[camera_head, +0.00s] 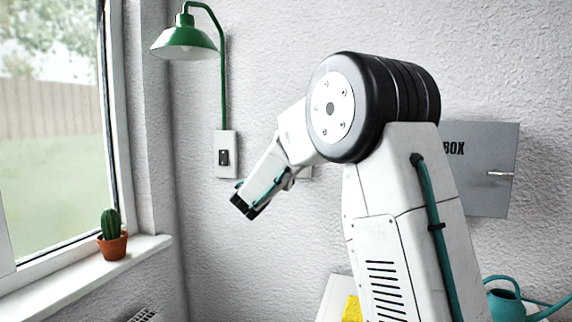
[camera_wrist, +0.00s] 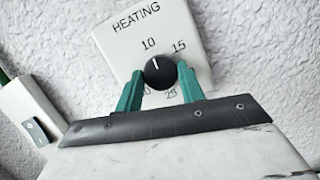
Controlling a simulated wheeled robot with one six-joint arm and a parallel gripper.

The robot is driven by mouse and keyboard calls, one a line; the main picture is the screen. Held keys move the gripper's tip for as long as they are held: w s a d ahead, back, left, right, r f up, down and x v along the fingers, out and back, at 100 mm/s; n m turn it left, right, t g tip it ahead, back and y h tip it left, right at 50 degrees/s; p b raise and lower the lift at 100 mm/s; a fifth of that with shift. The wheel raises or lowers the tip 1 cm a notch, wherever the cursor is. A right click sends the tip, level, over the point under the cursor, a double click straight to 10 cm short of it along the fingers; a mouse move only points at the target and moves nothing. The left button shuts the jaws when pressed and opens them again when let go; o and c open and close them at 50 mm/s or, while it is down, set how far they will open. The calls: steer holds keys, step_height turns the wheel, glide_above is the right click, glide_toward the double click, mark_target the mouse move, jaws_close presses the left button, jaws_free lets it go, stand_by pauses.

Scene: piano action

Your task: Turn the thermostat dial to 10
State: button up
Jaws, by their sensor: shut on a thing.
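The thermostat is a white plate (camera_wrist: 190,25) marked HEATING, on the wall in the wrist view. Its round black dial (camera_wrist: 160,75) has a white pointer line and numbers around it. The pointer is directed up and slightly left, toward the 10. My gripper (camera_wrist: 161,80) has its two teal fingers on either side of the dial, shut on it. The fingers cover part of the lower numbers. In the head view my arm hides the dial and the fingertips; only a small white corner (camera_head: 305,173), likely the thermostat, shows beside the arm.
A light switch plate (camera_head: 227,158) with a green lamp (camera_head: 185,42) above it is on the wall left of the thermostat. A grey box (camera_head: 490,150) hangs at right, above a teal watering can (camera_head: 505,304). A potted cactus (camera_head: 112,240) stands on the windowsill.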

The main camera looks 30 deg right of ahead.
steer(key=shift+f, duration=0.1)
stand_by(0.4)
steer(key=o, duration=1)
steer(key=shift+c, duration=0.2)
steer(key=v, duration=0.7)
steer(key=shift+s+a, duration=0.25)
